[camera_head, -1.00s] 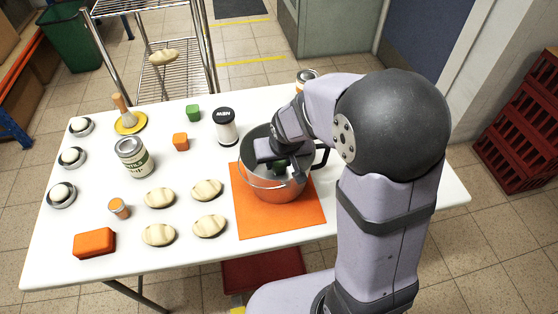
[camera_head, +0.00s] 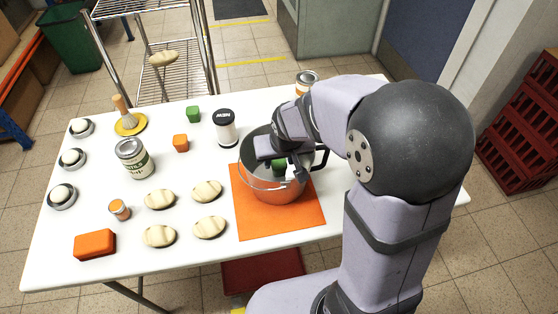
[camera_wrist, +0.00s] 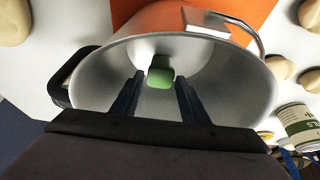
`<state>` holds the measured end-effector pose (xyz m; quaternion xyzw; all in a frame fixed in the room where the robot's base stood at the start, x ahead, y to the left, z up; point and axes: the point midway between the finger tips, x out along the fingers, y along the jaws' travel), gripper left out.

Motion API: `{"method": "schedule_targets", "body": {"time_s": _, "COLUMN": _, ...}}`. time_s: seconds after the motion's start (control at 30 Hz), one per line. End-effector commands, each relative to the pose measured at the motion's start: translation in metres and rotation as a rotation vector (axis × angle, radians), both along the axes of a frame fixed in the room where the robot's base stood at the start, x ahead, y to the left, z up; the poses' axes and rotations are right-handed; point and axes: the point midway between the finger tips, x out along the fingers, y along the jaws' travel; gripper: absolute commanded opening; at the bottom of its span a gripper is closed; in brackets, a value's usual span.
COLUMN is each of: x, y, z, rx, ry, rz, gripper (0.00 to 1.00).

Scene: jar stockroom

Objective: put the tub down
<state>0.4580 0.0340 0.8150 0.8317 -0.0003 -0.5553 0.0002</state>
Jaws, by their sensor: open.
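A small green tub-like thing (camera_wrist: 160,72) lies inside the steel pot (camera_wrist: 95,85), low in it, in the wrist view. In the head view the green thing (camera_head: 278,166) is partly hidden by my gripper (camera_head: 288,163). My gripper reaches into the pot's mouth from above. In the wrist view my gripper (camera_wrist: 161,82) is open, one finger to each side of the green thing, with gaps between. I cannot tell how high the fingertips are above it. The pot (camera_head: 270,188) stands upright on an orange mat (camera_head: 305,222).
The pot has a dark side handle (camera_head: 321,157) and a wire bail. A black-lidded jar (camera_head: 226,130) stands close behind it at left. Several pale loaves (camera_head: 208,191), a large can (camera_head: 133,158) and an orange block (camera_head: 95,244) occupy the left of the white table.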

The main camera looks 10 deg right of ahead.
Motion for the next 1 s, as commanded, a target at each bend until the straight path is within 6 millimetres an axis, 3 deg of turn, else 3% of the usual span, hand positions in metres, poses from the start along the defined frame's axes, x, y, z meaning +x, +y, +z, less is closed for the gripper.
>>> {"method": "schedule_targets", "body": {"time_s": 0.3, "x": -0.021, "y": 0.0, "z": 0.053, "rx": 0.001, "ry": -0.004, "rz": 0.0, "gripper": 0.4}}
{"method": "schedule_targets", "body": {"time_s": 0.5, "x": -0.031, "y": 0.0, "z": 0.077, "rx": 0.001, "ry": -0.004, "rz": 0.0, "gripper": 0.4}}
{"method": "schedule_targets", "body": {"time_s": 1.0, "x": -0.037, "y": 0.0, "z": 0.087, "rx": 0.001, "ry": 0.001, "rz": 0.0, "gripper": 0.4}}
